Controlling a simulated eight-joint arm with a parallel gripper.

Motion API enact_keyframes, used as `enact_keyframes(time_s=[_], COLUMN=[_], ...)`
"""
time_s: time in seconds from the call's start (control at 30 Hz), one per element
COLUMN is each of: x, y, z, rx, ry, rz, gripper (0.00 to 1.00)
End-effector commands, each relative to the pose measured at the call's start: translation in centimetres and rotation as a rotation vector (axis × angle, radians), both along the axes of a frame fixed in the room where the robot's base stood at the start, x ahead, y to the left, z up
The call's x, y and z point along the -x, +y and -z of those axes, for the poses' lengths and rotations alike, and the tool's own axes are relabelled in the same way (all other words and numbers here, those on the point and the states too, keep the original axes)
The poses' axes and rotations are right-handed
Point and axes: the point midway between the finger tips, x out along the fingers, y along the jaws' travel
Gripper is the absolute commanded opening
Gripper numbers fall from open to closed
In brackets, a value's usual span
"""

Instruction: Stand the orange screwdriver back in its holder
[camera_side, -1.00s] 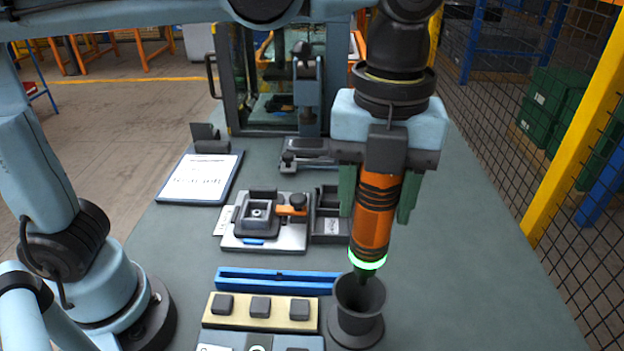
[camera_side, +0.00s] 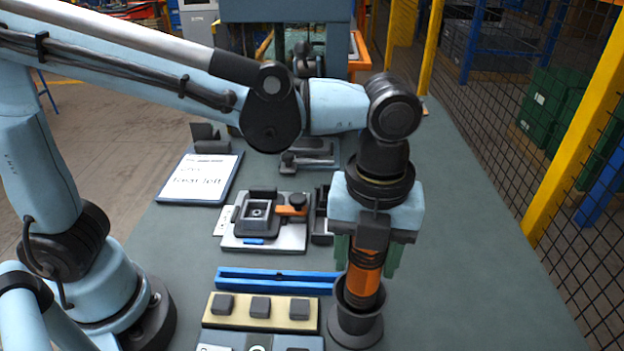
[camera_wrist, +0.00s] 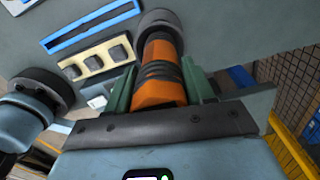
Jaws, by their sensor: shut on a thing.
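The orange screwdriver (camera_side: 364,268), with black grip bands, stands upright with its lower part inside the dark round holder (camera_side: 355,328). Its tip and lower end are hidden by the holder's wall. My gripper (camera_side: 367,252) is above the holder, its green fingers on either side of the handle and shut on it. In the wrist view the orange handle (camera_wrist: 160,72) lies between the green fingers of my gripper (camera_wrist: 157,85), and its far end goes into the holder's dark mouth (camera_wrist: 160,22).
A blue rail (camera_side: 275,281) and a cream block with dark pads (camera_side: 262,313) lie left of the holder. A fixture with an orange clamp (camera_side: 265,225) and a white sheet on a board (camera_side: 200,178) are farther back. The table right of the holder is clear.

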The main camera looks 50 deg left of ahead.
Motion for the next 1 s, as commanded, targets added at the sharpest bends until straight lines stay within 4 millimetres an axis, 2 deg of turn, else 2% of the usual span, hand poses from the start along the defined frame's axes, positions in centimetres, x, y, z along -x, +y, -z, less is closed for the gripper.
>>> enact_keyframes(time_s=[0.57, 0.6, 0.73, 1.0], x=[-0.01, -0.02, -0.01, -0.01], y=[-0.02, -0.02, -0.02, -0.01], z=[0.85, 0.84, 0.83, 0.79], rx=[0.000, 0.000, 0.000, 0.000], ry=[0.000, 0.000, 0.000, 0.000], rz=[0.000, 0.000, 0.000, 0.000], gripper=[0.00, 0.59, 0.78, 0.78])
